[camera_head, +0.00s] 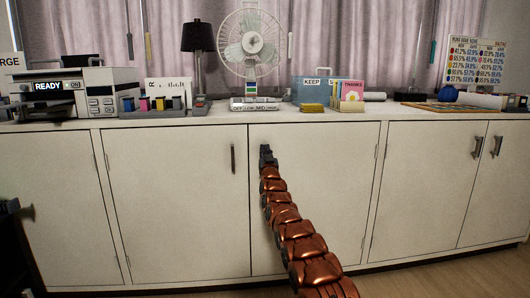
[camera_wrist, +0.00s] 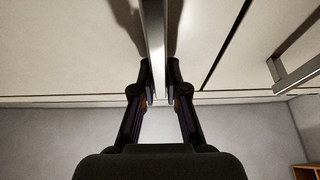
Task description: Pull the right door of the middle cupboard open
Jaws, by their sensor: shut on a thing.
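The middle cupboard has a white left door (camera_head: 175,205) and a white right door (camera_head: 325,190), both looking flush and closed. My gripper (camera_head: 267,152) is at the upper left of the right door, in front of its handle, which it hides in the head view. In the wrist view, my gripper (camera_wrist: 159,78) has its two dark fingers on either side of a metal bar handle (camera_wrist: 154,30), shut on it. The left door's handle (camera_head: 233,158) is free; a second handle (camera_wrist: 293,75) shows at the right of the wrist view, across a dark door gap.
The countertop (camera_head: 230,118) above carries a fan (camera_head: 250,45), a black lamp (camera_head: 197,40), a machine marked READY (camera_head: 75,90), a blue file box (camera_head: 312,90) and cards. Another cupboard with two handles (camera_head: 487,147) is at the right. The floor (camera_head: 450,275) in front looks clear.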

